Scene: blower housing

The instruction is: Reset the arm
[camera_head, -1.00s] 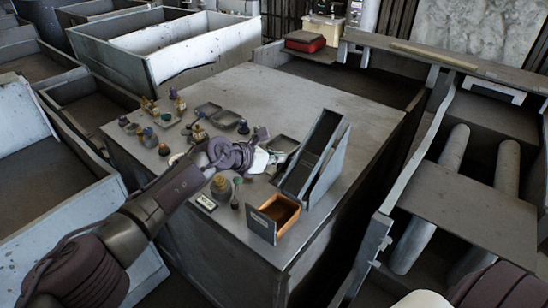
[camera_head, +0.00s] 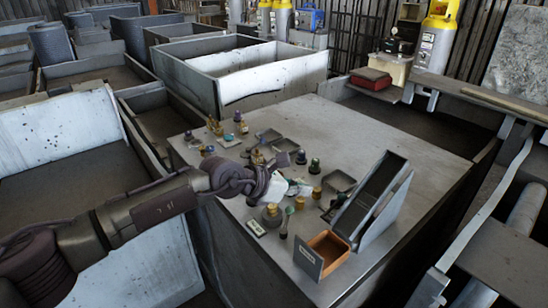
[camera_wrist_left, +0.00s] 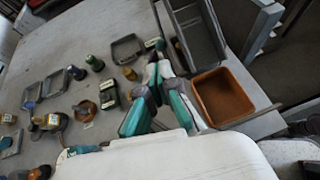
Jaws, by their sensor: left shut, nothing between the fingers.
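My left arm (camera_head: 150,210) comes in from the left over the front left part of the grey table (camera_head: 400,133). Its white gripper (camera_head: 289,189) is over the table's small parts, partly hidden by the wrist. In the left wrist view the teal and grey fingers (camera_wrist_left: 158,82) are together with nothing between them. They point toward the gap between the small parts and the orange-lined bin (camera_wrist_left: 222,97). My right gripper is not in view.
Several small bottles and knobs (camera_head: 272,214) and shallow grey trays (camera_head: 338,181) stand around the gripper. A tall slanted grey holder (camera_head: 372,205) and the open orange-lined bin (camera_head: 328,246) stand to its right. The table's back right is clear. Large grey crates (camera_head: 240,75) stand behind.

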